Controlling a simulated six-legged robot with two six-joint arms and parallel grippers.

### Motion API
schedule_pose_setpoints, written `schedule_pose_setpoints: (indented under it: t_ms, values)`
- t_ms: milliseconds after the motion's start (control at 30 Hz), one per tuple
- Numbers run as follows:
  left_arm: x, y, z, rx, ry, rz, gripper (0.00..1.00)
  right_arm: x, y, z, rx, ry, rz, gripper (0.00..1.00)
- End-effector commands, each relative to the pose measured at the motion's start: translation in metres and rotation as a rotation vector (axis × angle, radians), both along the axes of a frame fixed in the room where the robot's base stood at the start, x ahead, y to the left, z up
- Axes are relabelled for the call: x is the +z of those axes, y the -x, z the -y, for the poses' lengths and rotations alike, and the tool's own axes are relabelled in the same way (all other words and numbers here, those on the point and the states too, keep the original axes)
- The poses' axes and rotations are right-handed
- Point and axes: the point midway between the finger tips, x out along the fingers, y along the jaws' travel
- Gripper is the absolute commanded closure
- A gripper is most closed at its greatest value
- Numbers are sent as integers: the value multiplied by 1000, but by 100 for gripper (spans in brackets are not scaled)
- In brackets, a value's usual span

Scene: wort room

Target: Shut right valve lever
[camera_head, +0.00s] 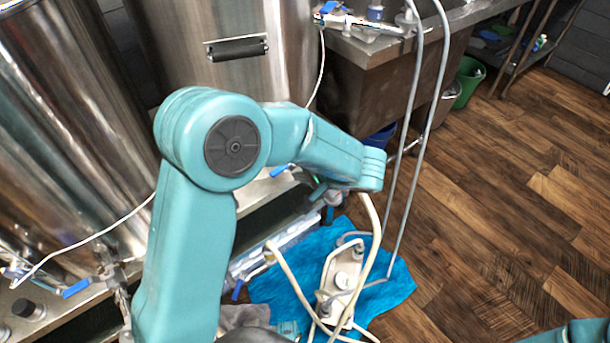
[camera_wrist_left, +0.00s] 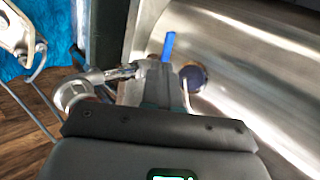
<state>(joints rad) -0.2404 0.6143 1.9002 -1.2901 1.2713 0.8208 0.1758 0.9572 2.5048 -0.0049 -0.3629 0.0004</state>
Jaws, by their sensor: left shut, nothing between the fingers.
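A blue valve lever (camera_head: 281,170) shows at the base of the right steel tank, just under my left forearm. In the left wrist view a blue lever (camera_wrist_left: 168,47) sticks up just beyond the fingertips, beside the tank wall. My left gripper (camera_head: 319,192) is mostly hidden under its own wrist, close to the valve. In the wrist view its fingers (camera_wrist_left: 153,85) are shut with nothing held, next to a metal pipe fitting (camera_wrist_left: 82,91). Whether they touch the lever I cannot tell. My right gripper is out of view.
Another blue lever (camera_head: 76,289) is on the left tank (camera_head: 60,140). A pump (camera_head: 342,283) with hoses sits on a blue cloth (camera_head: 395,287) on the floor. A sink bench (camera_head: 385,75) stands behind. The wooden floor (camera_head: 500,200) at right is clear.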

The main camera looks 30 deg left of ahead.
Motion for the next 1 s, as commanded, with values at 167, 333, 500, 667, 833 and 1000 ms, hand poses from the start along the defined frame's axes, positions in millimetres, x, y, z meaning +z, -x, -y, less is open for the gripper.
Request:
schedule_pose_setpoints:
  t_ms: [167, 333, 500, 667, 833, 1000]
  values:
    - [-26, -5, -25, 1, 0, -4, 100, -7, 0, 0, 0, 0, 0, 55]
    - [-39, -8, -39, -2, 0, -2, 100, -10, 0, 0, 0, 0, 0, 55]
    - [-44, -10, -44, -6, 1, -2, 100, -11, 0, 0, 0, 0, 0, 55]
    - [-44, -10, -44, -6, 1, -1, 100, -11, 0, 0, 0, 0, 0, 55]
    - [-45, -10, -45, -10, 1, -1, 100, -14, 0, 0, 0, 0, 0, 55]
    - [-51, -10, -59, -88, 2, 3, 100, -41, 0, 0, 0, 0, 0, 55]
